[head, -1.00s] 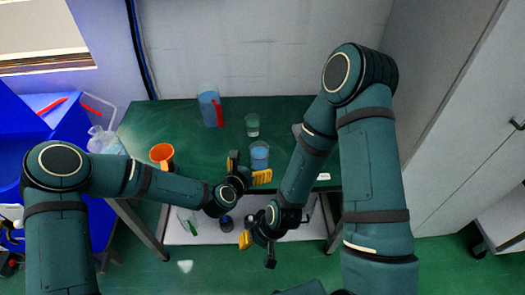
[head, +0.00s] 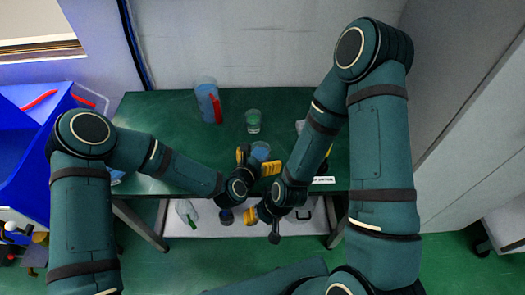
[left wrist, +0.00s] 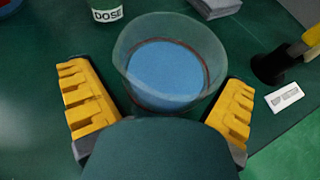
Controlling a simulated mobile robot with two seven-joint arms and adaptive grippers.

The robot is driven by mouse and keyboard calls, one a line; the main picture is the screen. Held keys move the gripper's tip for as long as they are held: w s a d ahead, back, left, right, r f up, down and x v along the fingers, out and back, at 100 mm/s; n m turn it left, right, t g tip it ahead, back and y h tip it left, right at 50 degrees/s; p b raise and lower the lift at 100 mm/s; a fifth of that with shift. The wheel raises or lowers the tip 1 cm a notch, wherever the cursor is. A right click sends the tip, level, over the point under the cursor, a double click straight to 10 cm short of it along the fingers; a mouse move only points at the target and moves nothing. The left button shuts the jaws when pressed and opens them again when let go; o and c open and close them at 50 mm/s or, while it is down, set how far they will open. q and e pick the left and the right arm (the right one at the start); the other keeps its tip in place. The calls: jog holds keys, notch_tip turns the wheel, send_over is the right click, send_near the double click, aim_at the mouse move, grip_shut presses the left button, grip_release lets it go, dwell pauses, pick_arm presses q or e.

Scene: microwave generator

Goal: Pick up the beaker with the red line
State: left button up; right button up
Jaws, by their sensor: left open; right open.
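A clear beaker with blue contents (head: 261,150) stands on the green table. In the left wrist view the same beaker (left wrist: 168,68) shows a thin reddish-brown line around it. My left gripper (head: 257,161) is open at the beaker's near side. In the left wrist view its yellow fingers (left wrist: 159,105) stand on either side of the beaker, with gaps showing. The beaker's near lower part is hidden by the gripper body. My right gripper (head: 262,226) is open and empty, lower in the head view, in front of the table edge.
A smaller cup marked DOSE (left wrist: 107,8), with green contents in the head view (head: 253,121), stands behind the beaker. A blue jug with a red handle (head: 208,100) stands farther back. A white label (left wrist: 285,97) and a yellow-and-black object (left wrist: 271,66) are to the right.

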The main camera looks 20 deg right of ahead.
pick_arm(q)
jog(key=shift+w, duration=0.1)
jog(key=shift+c, duration=1)
jog(key=c, duration=1.1)
jog(key=shift+r, duration=0.2)
jog(key=shift+c, duration=0.2)
